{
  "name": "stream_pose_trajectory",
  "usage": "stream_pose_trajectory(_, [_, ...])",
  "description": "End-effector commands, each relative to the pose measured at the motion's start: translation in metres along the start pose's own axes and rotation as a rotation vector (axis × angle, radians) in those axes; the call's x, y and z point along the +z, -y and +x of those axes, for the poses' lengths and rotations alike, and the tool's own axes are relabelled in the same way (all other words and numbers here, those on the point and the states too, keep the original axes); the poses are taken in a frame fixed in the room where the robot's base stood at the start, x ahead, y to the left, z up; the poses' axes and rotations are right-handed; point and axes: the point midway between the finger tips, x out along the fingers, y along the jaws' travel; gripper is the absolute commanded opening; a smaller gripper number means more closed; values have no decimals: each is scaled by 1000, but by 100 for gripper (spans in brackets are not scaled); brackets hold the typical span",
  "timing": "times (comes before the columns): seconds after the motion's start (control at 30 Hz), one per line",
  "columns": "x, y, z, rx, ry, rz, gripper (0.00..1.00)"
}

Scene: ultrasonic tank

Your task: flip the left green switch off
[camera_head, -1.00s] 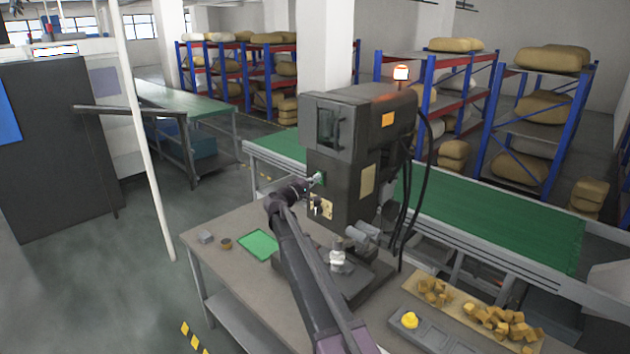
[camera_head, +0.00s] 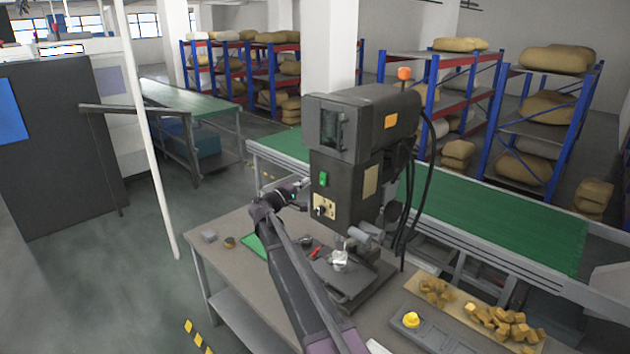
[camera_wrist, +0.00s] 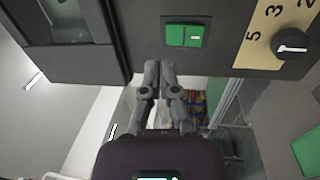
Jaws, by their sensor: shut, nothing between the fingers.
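A beige dial plate (camera_wrist: 270,40) with a black knob (camera_wrist: 291,44) is right of the switch. An orange lamp (camera_head: 404,74) tops the machine and looks unlit. The bench (camera_head: 225,262) holds small items and a green mat (camera_head: 254,246). A green conveyor (camera_head: 490,225) runs behind.

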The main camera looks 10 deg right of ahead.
Motion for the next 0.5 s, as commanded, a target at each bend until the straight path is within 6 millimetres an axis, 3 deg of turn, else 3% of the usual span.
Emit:
stream_pose_trajectory(0.3, [1,-13,-49,0,0,1,0])
stream_pose_trajectory(0.5, [1,-16,-63,0,2,0,0])
